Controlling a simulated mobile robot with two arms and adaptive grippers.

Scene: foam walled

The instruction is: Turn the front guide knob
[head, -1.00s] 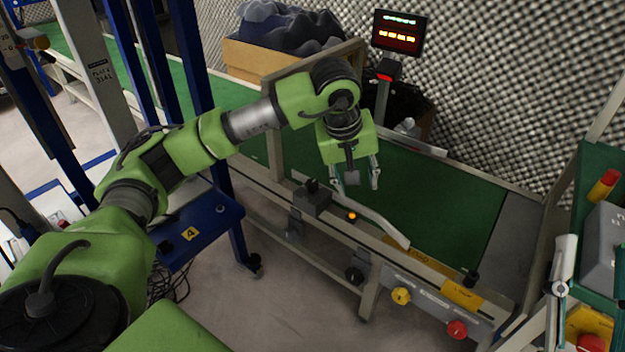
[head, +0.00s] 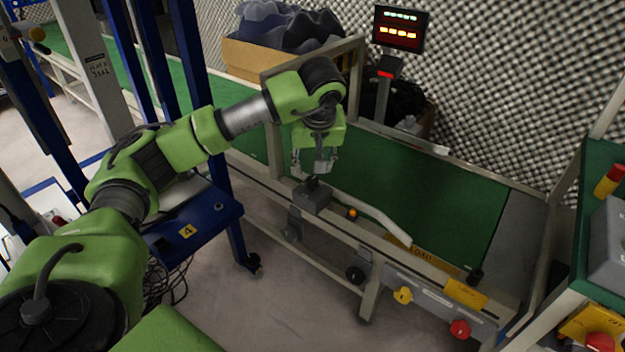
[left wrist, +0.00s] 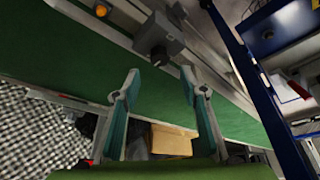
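A dark grey block with a black knob (head: 312,184) on top sits on the near rail of the green conveyor, left of an orange light. In the left wrist view the black knob (left wrist: 159,56) shows just beyond the fingertips. My left gripper (head: 315,168) is over the conveyor's near side, just above and behind the knob in the picture. In the left wrist view my left gripper (left wrist: 158,76) is open, with nothing between its fingers. I cannot tell whether a finger touches the knob. My right gripper is not in view.
A pale curved guide bar (head: 375,215) runs right from the block above the green belt (head: 430,195). A yellow knob (head: 403,295) and a red button (head: 460,329) are on the front panel. A blue frame (head: 222,215) stands at left. A lit display (head: 398,29) stands behind.

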